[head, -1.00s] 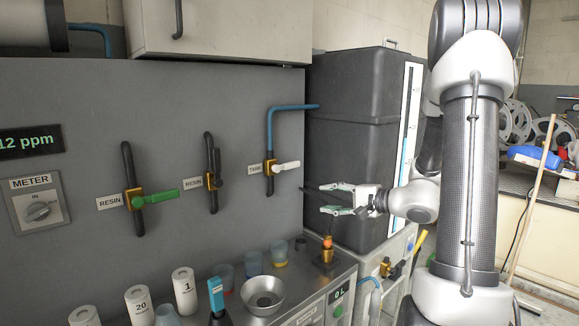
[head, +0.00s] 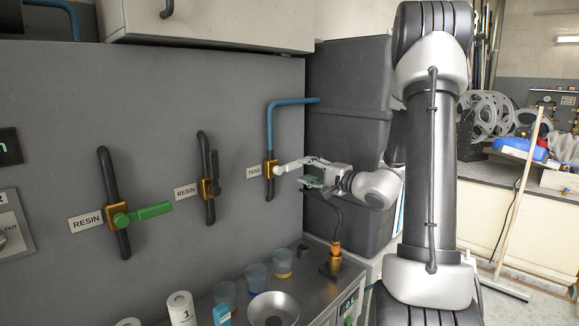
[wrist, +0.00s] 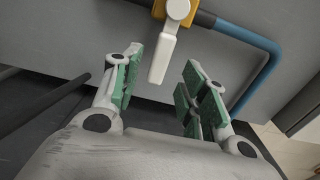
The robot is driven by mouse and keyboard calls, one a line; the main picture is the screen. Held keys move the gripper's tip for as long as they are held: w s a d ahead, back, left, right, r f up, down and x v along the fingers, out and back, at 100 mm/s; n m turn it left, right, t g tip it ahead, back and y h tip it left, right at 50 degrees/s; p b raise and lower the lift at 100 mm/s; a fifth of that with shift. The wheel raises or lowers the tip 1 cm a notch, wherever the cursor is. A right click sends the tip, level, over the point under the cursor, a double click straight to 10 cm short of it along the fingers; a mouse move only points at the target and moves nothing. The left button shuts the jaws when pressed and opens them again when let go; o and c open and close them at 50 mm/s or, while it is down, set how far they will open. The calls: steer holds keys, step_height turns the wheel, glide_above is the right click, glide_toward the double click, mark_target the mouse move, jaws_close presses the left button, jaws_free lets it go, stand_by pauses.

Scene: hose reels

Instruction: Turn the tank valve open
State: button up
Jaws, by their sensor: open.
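The tank valve (head: 270,169) has a brass body on a pipe that turns blue above it, beside the TANK label (head: 254,172). Its white handle (head: 289,166) points right, across the pipe, in the head view. In the wrist view the white handle (wrist: 162,58) reaches down from the brass body (wrist: 192,13) toward the gap between the fingers. My gripper (head: 310,172) is open, with its green-padded fingers just right of the handle tip. In the wrist view my gripper (wrist: 157,90) shows the fingers on either side, apart from the handle.
Two RESIN valves, one with a green handle (head: 143,213) and one with a dark handle (head: 214,170), are on the panel to the left. Below are cups, a metal bowl (head: 273,308) and an orange-lit fitting (head: 335,254). A dark tank (head: 350,100) stands behind my arm.

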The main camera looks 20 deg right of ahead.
mark_target(296, 166)
steer(key=x, duration=0.6)
steer(key=shift+w, duration=0.2)
steer(key=shift+c, duration=0.4)
jaws_close()
